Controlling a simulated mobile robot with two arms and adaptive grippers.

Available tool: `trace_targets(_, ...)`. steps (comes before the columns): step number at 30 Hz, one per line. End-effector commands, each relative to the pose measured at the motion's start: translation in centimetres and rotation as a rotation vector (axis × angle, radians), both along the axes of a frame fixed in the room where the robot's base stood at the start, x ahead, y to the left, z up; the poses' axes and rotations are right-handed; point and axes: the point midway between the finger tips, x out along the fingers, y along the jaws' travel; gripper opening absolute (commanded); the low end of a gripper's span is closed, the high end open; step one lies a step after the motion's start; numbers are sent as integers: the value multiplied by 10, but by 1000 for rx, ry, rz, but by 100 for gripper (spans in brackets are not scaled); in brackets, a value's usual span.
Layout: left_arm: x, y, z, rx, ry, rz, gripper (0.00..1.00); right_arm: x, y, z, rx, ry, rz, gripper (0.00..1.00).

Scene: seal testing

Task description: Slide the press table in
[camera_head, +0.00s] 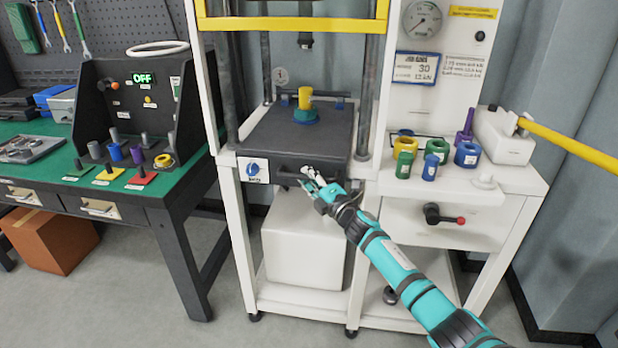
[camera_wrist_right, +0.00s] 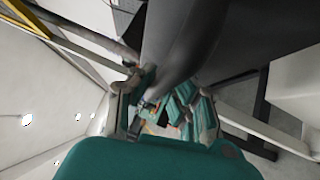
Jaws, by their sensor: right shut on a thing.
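The press table (camera_head: 290,138) is a dark grey slab between the posts of the white press frame (camera_head: 205,80). A yellow cylinder (camera_head: 305,97) stands on a green round base (camera_head: 305,116) on top of it. A dark bar handle (camera_head: 288,182) runs along the table's front face. My right gripper (camera_head: 312,181) is at the right part of this handle, shut on it. In the right wrist view the handle (camera_wrist_right: 185,45) is a large dark bar passing at the gripper's fingers (camera_wrist_right: 168,103). My left gripper is not in view.
A yellow guard bar (camera_head: 290,23) crosses above the table. Colored rings and plugs (camera_head: 437,147) stand on the white shelf at right, with a yellow lever (camera_head: 570,145) beyond. A green workbench (camera_head: 190,180) with a tester (camera_head: 125,95) stands at left.

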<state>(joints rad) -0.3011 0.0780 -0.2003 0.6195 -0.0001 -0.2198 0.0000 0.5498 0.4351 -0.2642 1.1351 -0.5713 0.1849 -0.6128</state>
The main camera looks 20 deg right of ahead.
Motion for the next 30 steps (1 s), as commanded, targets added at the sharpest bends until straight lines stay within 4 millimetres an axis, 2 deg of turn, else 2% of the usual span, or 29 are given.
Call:
trace_targets(4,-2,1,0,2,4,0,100,1,-1,4,5,-5,-2,0)
trace_targets(5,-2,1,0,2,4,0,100,1,-1,4,5,-5,-2,15)
trace_targets(10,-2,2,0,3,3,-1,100,1,-1,3,3,-4,-2,37)
trace_targets(22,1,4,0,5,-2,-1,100,-4,-2,0,0,-1,-2,38)
trace_targets(30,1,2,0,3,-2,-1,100,-32,-7,-4,0,0,0,38)
